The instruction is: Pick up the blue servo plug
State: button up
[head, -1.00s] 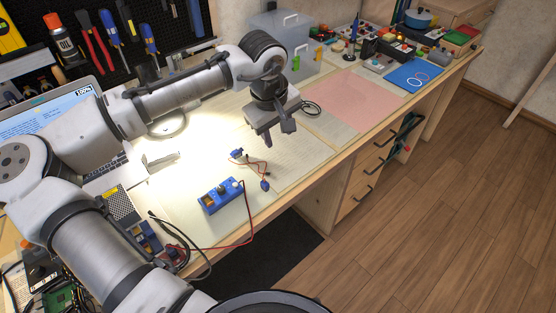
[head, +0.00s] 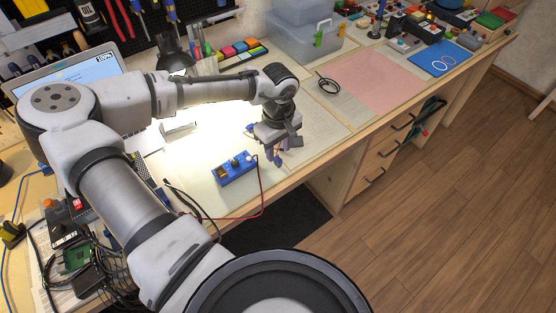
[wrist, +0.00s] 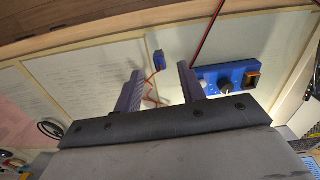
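The blue servo plug (wrist: 158,60) lies on the bench at the end of thin red and orange wires. In the wrist view it shows in the gap between my fingertips, slightly beyond them; I cannot tell the height gap. In the head view the plug (head: 277,161) is just below my gripper (head: 284,151). My gripper (wrist: 160,69) is open, with nothing held between its fingers. The rest of the servo wiring is partly hidden behind my gripper.
A blue box with knobs (head: 234,169) stands close by, left of my gripper, with a red cable looping toward the bench's front edge. It also shows in the wrist view (wrist: 232,76). A black cable coil (head: 328,86) and a pink mat (head: 377,80) lie to the right.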

aim_at(278, 158)
jog(key=shift+w+f+p, duration=0.1)
jog(key=shift+f+p, duration=0.2)
jog(key=shift+f, duration=1.5)
grip_shut()
